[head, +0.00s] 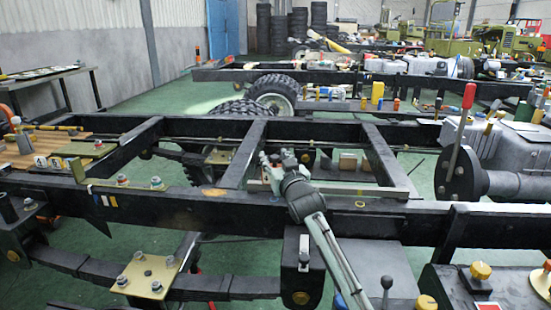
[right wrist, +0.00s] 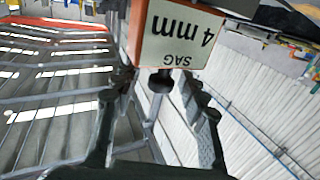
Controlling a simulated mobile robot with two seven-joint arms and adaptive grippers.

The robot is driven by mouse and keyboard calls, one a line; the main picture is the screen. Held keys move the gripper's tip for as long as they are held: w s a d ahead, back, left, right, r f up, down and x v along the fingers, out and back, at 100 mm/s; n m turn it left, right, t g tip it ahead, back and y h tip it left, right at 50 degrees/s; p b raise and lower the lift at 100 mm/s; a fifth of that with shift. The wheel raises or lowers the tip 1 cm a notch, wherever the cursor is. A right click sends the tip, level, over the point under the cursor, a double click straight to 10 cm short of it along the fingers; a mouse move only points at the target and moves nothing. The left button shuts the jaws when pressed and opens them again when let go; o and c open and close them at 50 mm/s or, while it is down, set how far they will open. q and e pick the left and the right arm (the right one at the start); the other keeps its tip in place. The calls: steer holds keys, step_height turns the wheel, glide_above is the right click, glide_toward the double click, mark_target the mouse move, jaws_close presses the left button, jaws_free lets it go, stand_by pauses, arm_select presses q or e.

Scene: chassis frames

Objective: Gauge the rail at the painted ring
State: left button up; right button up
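A long black rail (head: 430,222) runs across the near side of the chassis frame in the head view. A thin grey bar (head: 350,188) extends right from behind the gripper. The exact finger contact is hidden. My left gripper is out of view.
A brass plate with bolts (head: 146,275) stands at the near left, and another bracket (head: 125,184) is on the rail. A red-handled lever (head: 462,130) rises at the right beside a grey gearbox (head: 515,155). Black cross members (head: 245,155) span the frame.

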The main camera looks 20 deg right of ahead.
steer(key=s+a, duration=0.2)
steer(key=s, duration=1)
stand_by(0.4)
